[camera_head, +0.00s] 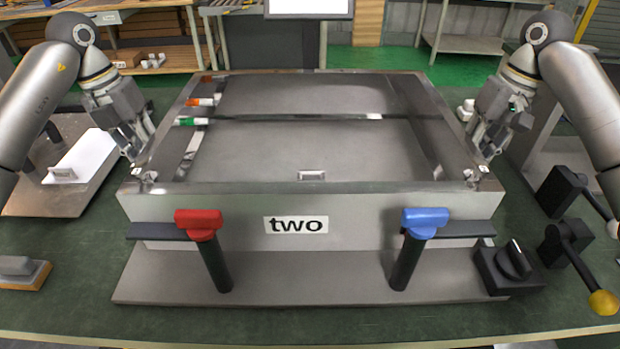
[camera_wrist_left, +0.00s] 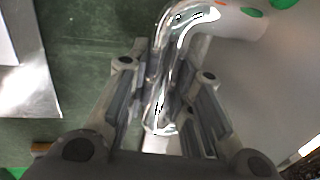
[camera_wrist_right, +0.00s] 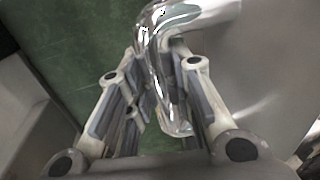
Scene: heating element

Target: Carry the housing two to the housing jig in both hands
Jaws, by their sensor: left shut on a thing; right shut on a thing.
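Housing two is a large open grey metal box (camera_head: 356,208) with a "two" label on its front wall, in the middle of the head view. My left gripper (camera_head: 143,160) is shut on its left side handle, a shiny bent bar (camera_wrist_left: 168,70) in the left wrist view. My right gripper (camera_head: 482,155) is shut on the matching right handle (camera_wrist_right: 155,50). The housing looks level, over or on a grey base plate (camera_head: 310,283) with a red-handled clamp (camera_head: 199,220) and a blue-handled clamp (camera_head: 426,222) at its front. Any gap underneath cannot be told.
A black rotary knob unit (camera_head: 508,267) and black levers (camera_head: 570,245) stand at the right. A metal plate with a white sheet (camera_head: 80,165) lies on the left. A small block on a wooden base (camera_head: 20,270) is at front left. Green bench surface (camera_head: 70,310) is clear at front left.

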